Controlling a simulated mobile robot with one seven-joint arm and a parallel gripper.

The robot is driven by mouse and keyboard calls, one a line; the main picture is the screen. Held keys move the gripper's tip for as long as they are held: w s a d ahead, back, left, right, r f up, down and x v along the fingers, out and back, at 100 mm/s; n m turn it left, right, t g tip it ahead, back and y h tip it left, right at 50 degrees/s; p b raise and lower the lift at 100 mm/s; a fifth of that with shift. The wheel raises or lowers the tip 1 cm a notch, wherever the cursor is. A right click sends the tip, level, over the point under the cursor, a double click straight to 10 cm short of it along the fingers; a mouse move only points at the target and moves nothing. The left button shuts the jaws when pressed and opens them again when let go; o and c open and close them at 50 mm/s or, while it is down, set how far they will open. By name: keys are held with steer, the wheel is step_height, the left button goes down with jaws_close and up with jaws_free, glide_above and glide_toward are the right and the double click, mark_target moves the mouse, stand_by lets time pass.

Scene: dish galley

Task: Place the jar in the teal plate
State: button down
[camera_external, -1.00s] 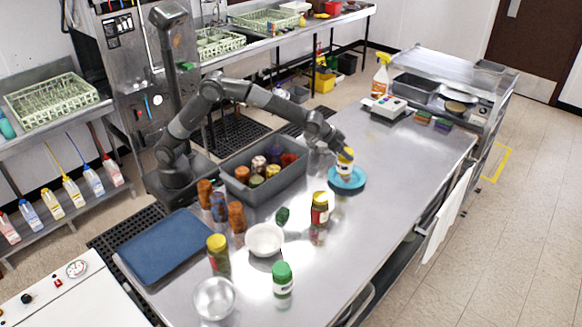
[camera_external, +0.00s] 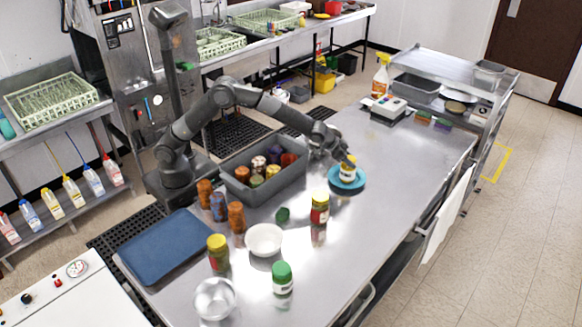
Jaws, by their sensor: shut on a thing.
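The teal plate (camera_external: 359,184) lies on the steel table, right of the grey bin. The jar (camera_external: 347,174), with a pale label and a yellow lid, is upright at the plate, low over it or resting on it; I cannot tell whether its base touches. My gripper (camera_external: 346,160) is shut on the jar near its lid, reaching in from the upper left. The fingers are small and partly hidden in this view.
A grey bin (camera_external: 249,202) of several jars stands left of the plate. A red-labelled jar (camera_external: 320,208) stands in front of it. A white bowl (camera_external: 264,238) and a green-lidded jar (camera_external: 282,278) are nearer. The table right of the plate is clear.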

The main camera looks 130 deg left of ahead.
steer(key=c, duration=0.6)
jaws_free()
steer(key=shift+o, duration=0.2)
steer(key=shift+s+d+r, duration=0.1)
steer(key=shift+r, duration=0.2)
steer(key=v, duration=1.1)
steer(key=shift+s, duration=0.2)
steer(key=shift+d+r, duration=0.2)
